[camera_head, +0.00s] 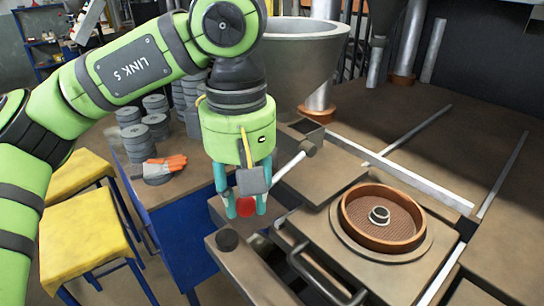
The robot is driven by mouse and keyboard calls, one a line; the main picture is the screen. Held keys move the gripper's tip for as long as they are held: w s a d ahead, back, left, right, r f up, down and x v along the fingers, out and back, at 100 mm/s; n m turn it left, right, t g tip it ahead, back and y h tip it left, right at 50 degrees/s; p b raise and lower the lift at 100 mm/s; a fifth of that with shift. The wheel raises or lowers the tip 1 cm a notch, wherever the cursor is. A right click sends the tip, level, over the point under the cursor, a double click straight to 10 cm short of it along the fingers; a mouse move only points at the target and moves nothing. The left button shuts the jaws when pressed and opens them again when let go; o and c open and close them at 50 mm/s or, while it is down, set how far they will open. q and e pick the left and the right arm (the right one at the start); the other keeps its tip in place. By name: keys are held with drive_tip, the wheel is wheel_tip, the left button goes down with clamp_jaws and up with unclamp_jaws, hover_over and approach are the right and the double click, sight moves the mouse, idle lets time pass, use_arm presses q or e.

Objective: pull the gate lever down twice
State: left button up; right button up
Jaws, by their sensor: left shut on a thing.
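My left gripper (246,208) comes down from above, with teal fingers on either side of a red knob (246,207). It is shut on this knob, which looks like the handle end of the gate lever. A pale metal rod (290,170) slopes up to the right from behind the gripper to a dark pivot near the hopper. It looks like the lever's arm; its join to the knob is hidden by the gripper. The grey hopper (300,55) stands behind. My right gripper is not in view.
A round copper-coloured mould (383,216) with a small ring in its middle sits on the brown bench at right. A black bar handle (322,280) is in front of it. Stacked grey discs (138,143) and an orange glove (166,165) lie at left, near yellow-topped stools (80,235).

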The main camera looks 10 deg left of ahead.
use_arm(q)
drive_tip(key=shift+s+a+f+b, duration=0.1)
drive_tip(key=shift+f+b, duration=0.3)
drive_tip(key=shift+f, duration=0.35)
drive_tip(key=shift+r, duration=0.15)
wheel_tip(320, 180, up, 4)
drive_tip(key=p, duration=0.3)
drive_tip(key=shift+s+a+r+p, duration=0.1)
drive_tip(key=shift+r+p, duration=0.15)
drive_tip(key=shift+p, duration=0.05)
wheel_tip(320, 180, up, 4)
drive_tip(key=p, duration=0.3)
drive_tip(key=shift+f, duration=0.1)
wheel_tip(320, 180, up, 5)
drive_tip(key=p, duration=0.4)
drive_tip(key=shift+f+p, duration=0.15)
drive_tip(key=shift+p, duration=0.25)
drive_tip(key=shift+f, duration=0.1)
